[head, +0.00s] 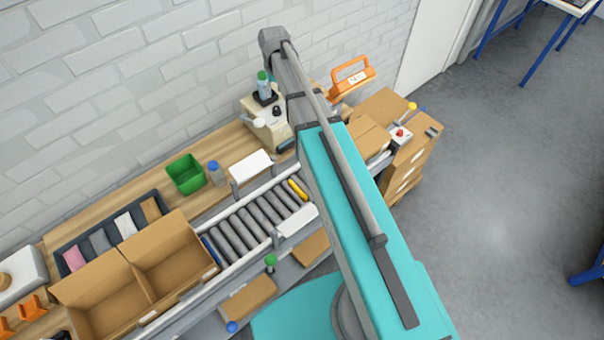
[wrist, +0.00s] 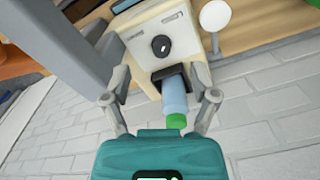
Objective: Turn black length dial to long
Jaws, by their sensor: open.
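The black length dial (wrist: 161,45) is a round knob with a pale pointer mark on the front of a beige machine (wrist: 141,27). It also shows in the head view (head: 277,111). Small markings on the machine are too blurred to read. In the wrist view, my gripper (wrist: 160,76) is open, its two fingers apart on either side of the machine's front. The dial lies ahead between them, and no contact shows. In the head view my gripper is hidden by my arm.
A bottle with a green cap (wrist: 174,104) stands in a black holder on the machine, between my fingers. A round white part (wrist: 214,15) sticks out beside the machine. A grey roller conveyor (head: 250,222), green bin (head: 186,174) and orange-handled tool (head: 352,75) are near.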

